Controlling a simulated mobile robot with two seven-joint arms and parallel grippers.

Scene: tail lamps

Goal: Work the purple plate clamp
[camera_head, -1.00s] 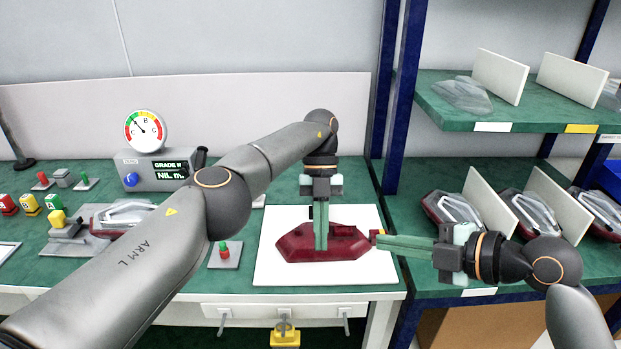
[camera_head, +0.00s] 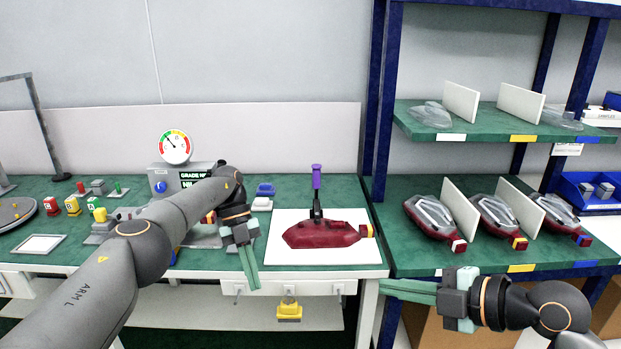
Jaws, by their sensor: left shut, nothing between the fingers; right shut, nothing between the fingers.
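The purple plate clamp (camera_head: 316,178) has an upright purple handle on a black arm. It stands at the far edge of the dark red lamp housing (camera_head: 322,236), which lies on a white plate (camera_head: 290,260). I cannot tell whether the clamp's foot presses on the housing. My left gripper (camera_head: 253,287) is shut and empty, pointing down in front of the bench, left of the white plate. My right gripper (camera_head: 382,287) is shut and empty, pointing left, below and right of the plate's front right corner. Both grippers are apart from the clamp.
A tester with a dial (camera_head: 176,147) stands at the back left, partly behind my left arm. Several coloured blocks lie further left. A shelf rack (camera_head: 385,100) with lamps and white dividers stands right. A yellow padlock-like item (camera_head: 289,312) hangs below the bench front.

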